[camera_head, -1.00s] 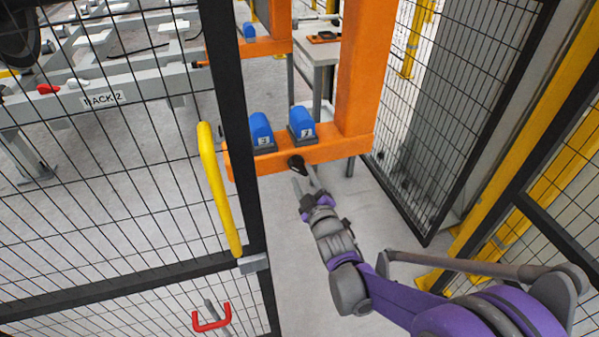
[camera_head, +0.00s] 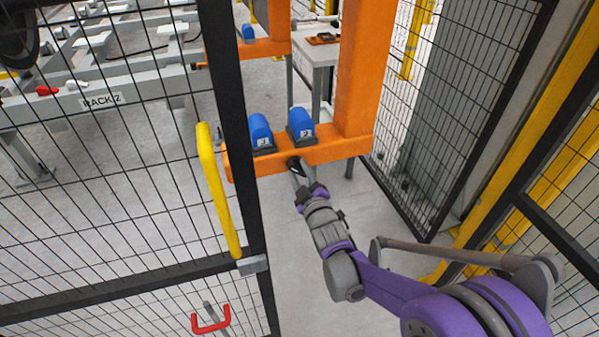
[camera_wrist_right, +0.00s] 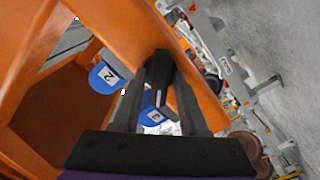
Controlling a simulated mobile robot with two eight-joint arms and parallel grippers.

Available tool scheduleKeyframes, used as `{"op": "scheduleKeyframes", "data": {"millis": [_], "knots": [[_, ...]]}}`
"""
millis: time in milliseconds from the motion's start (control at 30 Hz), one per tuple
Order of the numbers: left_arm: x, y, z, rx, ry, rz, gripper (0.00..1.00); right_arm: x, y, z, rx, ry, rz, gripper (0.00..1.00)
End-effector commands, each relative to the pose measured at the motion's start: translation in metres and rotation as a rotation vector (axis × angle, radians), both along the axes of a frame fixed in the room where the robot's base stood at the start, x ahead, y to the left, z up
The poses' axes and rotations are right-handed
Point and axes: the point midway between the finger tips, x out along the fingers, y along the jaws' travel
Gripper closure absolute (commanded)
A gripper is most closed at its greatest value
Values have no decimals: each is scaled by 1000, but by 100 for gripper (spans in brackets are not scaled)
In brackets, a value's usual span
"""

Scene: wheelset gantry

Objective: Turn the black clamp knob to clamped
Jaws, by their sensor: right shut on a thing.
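The black clamp knob (camera_head: 294,162) sits on the front face of the orange beam (camera_head: 330,150), below the blue block marked 2 (camera_head: 301,123). My right gripper (camera_head: 298,171) reaches up to it from below and is shut on it. In the right wrist view the dark knob (camera_wrist_right: 160,64) shows between the two fingers of the gripper (camera_wrist_right: 161,82), against the orange beam. The fingers hide part of the knob, and its turned angle is hard to tell. My left gripper is not in view.
A second blue block (camera_head: 261,131) stands left of the first on the beam. A mesh gate with a yellow handle (camera_head: 216,190) stands left, and a mesh panel (camera_head: 440,110) right. Grey floor below the beam is free.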

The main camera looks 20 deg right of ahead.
Motion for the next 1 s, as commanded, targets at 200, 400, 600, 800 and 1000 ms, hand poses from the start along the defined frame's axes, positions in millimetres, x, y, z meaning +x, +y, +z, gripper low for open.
{"op": "scheduleKeyframes", "data": {"millis": [200,400,600,800,1000], "knots": [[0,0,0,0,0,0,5,0,0,0,26,1,0,100],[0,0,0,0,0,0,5,0,0,0,118,4,0,100],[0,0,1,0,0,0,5,0,0,0,279,10,0,100],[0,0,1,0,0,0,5,0,0,0,469,17,-1,100],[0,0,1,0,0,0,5,0,0,-1,659,23,-1,100]]}}
